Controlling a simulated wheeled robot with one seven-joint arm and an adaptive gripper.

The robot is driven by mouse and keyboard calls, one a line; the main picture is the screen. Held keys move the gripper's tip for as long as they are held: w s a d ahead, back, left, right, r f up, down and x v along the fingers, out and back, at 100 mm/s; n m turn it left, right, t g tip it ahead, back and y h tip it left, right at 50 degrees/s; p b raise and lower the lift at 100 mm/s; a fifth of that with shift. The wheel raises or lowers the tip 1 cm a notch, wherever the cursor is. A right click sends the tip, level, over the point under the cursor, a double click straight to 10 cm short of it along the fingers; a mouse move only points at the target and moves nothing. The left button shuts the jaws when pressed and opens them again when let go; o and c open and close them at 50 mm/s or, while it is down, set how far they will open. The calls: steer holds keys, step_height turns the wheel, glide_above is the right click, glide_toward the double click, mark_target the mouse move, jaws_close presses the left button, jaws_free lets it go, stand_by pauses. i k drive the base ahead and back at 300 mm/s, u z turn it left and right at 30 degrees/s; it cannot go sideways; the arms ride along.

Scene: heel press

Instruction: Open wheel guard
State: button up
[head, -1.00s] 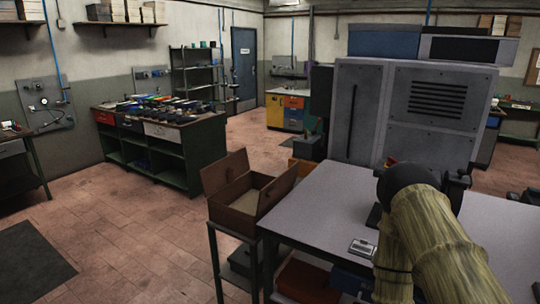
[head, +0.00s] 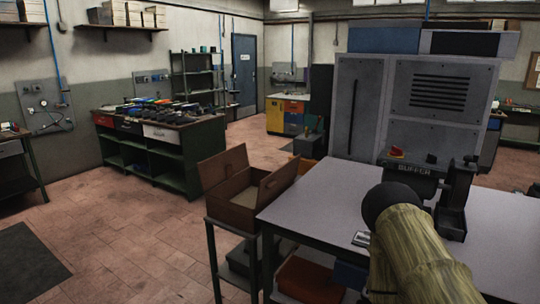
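A dark bench machine lettered BUFFER (head: 413,169) stands on the grey worktable (head: 320,203), in front of a large grey cabinet. A black rounded housing (head: 458,187), likely the wheel guard, is at its right end. I cannot tell whether it is open or closed, and no wheel shows clearly. My sleeved arm with a black rounded joint rises from the bottom right and covers the area in front of the machine's left part. My gripper does not show in the head view.
An open brown box (head: 232,212) sits on a stand left of the table. A large grey cabinet (head: 345,115) stands behind the table. The tabletop's right side and the tiled floor at left are clear.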

mark_target(467, 165)
steer(key=z, duration=1.8)
steer(key=i, duration=0.85)
steer(key=u, duration=0.1)
